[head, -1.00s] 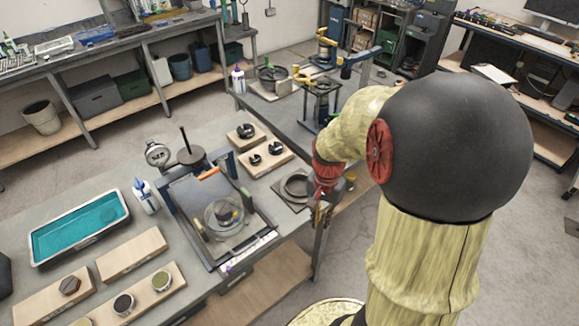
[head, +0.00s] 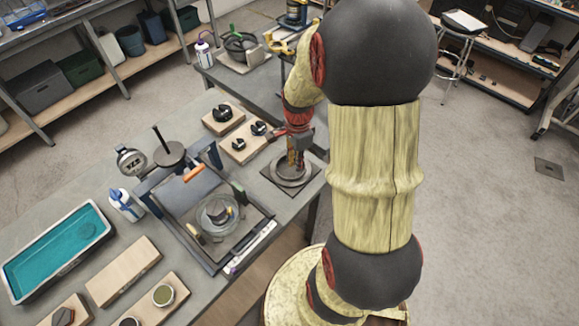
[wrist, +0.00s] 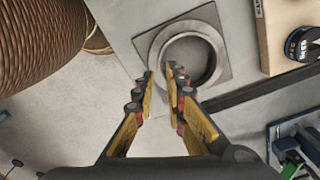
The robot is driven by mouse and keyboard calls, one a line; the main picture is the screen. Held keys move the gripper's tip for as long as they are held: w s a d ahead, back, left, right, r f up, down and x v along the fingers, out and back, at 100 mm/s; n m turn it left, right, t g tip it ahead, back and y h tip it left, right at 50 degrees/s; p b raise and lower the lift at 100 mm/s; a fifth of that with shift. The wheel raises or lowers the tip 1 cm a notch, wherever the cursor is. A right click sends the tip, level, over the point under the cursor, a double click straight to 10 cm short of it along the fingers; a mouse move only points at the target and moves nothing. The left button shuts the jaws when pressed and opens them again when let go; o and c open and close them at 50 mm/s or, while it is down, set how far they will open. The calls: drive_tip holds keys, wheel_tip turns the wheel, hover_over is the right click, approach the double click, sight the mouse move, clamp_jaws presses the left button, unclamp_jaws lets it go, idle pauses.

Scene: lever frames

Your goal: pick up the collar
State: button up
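A grey ring, which looks like the collar (head: 290,184), lies flat on a dark square plate (head: 270,178) at the bench's right edge. The wrist view shows the ring (wrist: 157,50) on its plate (wrist: 207,16) just beyond my fingertips. My gripper (wrist: 163,76) is open, with a gap between its fingers and nothing in it. In the wrist view its tips overlap the ring's near rim and opening. In the head view my gripper (head: 297,160) points down over the ring and hides part of it. Whether the tips touch the ring I cannot tell.
Wooden blocks with black slotted parts (head: 258,129) stand behind and left of the ring. A framed fixture with a glass bowl (head: 217,212) is left of it. A teal tray (head: 55,248) lies far left. Open floor (head: 490,230) is on the right.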

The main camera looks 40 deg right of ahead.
drive_tip(key=shift+s+d+f+b, duration=0.1)
drive_tip(key=shift+f+b, duration=0.45)
drive_tip(key=shift+f, duration=1.4)
drive_tip(key=shift+d+f+b, duration=0.1)
drive_tip(key=shift+f+b, duration=0.4)
drive_tip(key=shift+f, duration=1.45)
drive_tip(key=shift+r, duration=0.1)
clamp_jaws()
